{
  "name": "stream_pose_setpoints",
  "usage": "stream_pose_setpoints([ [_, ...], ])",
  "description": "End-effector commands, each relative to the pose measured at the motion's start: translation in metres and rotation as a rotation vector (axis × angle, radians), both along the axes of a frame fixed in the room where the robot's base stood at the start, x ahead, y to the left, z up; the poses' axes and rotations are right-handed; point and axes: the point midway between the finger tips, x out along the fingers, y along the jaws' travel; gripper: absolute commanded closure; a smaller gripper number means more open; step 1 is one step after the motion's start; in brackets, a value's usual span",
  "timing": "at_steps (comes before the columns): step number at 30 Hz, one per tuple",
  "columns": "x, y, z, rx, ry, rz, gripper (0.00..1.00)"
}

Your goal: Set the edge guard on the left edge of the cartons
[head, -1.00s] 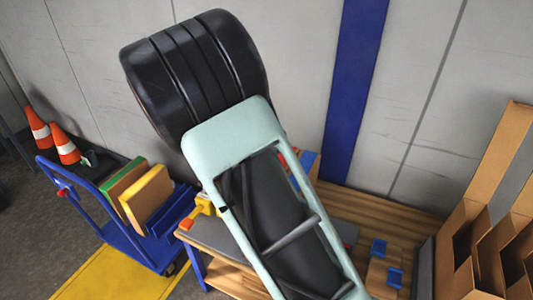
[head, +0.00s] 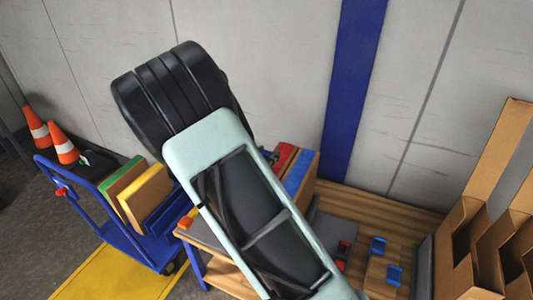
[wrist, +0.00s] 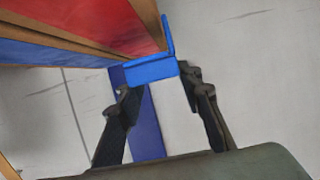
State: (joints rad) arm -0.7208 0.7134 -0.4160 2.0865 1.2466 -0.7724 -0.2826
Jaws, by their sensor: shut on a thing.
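The cartons (head: 297,170), with red and blue faces, stand on the wooden bench behind my arm in the head view, partly hidden. In the wrist view the red and blue carton faces (wrist: 95,20) fill the upper left. A blue L-shaped edge guard (wrist: 150,71) is between the fingertips of my gripper (wrist: 156,82), which is shut on it. One flange of the guard stands up beside the right end of the cartons in that view. I cannot tell whether they touch. My fingers and the held guard are hidden in the head view.
Two blue pieces (head: 377,246) sit on wooden blocks on the bench (head: 335,200). An open cardboard box (head: 485,235) stands at the right. A blue trolley (head: 130,240) with boards and two orange cones (head: 62,142) are at the left. The wall is behind.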

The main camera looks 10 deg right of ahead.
Motion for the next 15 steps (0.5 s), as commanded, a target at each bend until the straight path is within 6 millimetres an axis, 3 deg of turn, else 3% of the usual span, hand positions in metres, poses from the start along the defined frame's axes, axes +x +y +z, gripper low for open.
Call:
stream_pose_setpoints([
  [9,0.0003,-0.0001,-0.0064,-0.001,-0.001,0.000,0.91],
  [10,0.0001,0.0000,-0.0065,0.000,0.000,0.000,0.64],
  [15,0.0002,0.0000,-0.0064,-0.001,-0.001,0.000,0.49],
])
